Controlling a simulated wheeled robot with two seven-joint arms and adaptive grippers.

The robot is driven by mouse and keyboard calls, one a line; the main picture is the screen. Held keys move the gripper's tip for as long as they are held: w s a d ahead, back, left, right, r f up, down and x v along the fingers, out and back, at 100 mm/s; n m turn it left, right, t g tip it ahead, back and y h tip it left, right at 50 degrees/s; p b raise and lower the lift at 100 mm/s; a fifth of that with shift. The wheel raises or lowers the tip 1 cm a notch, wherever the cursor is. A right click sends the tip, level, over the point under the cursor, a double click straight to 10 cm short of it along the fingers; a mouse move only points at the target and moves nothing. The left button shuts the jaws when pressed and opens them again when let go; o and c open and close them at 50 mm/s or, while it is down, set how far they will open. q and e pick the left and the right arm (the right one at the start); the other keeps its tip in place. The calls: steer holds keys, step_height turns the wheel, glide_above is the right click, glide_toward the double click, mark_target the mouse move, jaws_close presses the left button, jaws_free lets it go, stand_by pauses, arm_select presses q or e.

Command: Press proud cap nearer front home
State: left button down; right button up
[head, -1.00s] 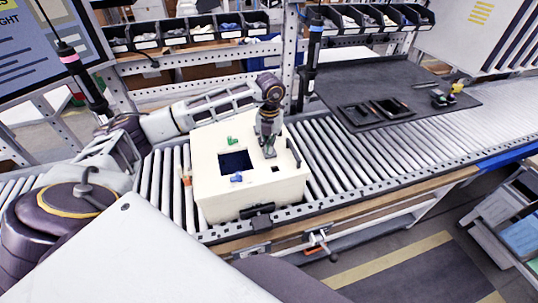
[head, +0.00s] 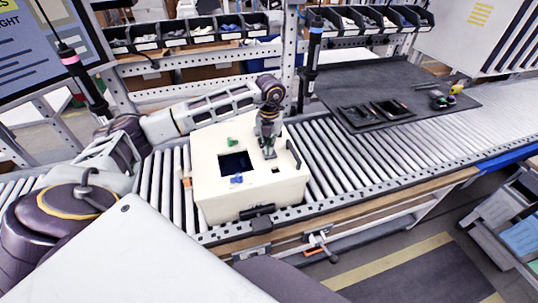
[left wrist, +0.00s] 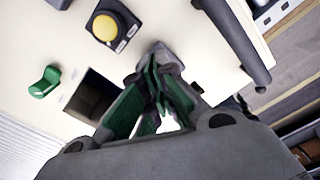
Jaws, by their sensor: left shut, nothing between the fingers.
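A cream box (head: 225,201) sits on the roller conveyor, with a dark square opening (head: 236,163) in its top. A green part (head: 232,141) stands behind the opening, and a small blue part (head: 236,180) is at its front edge. The left wrist view shows a green knob (left wrist: 45,82) and a yellow button (left wrist: 105,27) on a dark base. My left gripper (head: 269,155) points down over the right part of the top, shut and empty. Its fingertips (left wrist: 160,62) are close to the top; contact cannot be told. I cannot tell which cap stands proud. My right gripper is not visible.
A black handle (head: 293,154) rises at the box's right side, and a small square hole (head: 275,170) lies near the front right. A black clamp (head: 258,213) is at the box's front. A dark mat (head: 440,75) with trays lies behind right. Rollers right of the box are clear.

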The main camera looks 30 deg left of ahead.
arm_select(q)
steer(key=shift+f+b, duration=0.4)
steer(key=shift+f, duration=0.2)
stand_by(1.3)
steer(key=shift+r, duration=0.1)
steer(key=shift+r+p, duration=1.4)
steer(key=shift+r, duration=1.1)
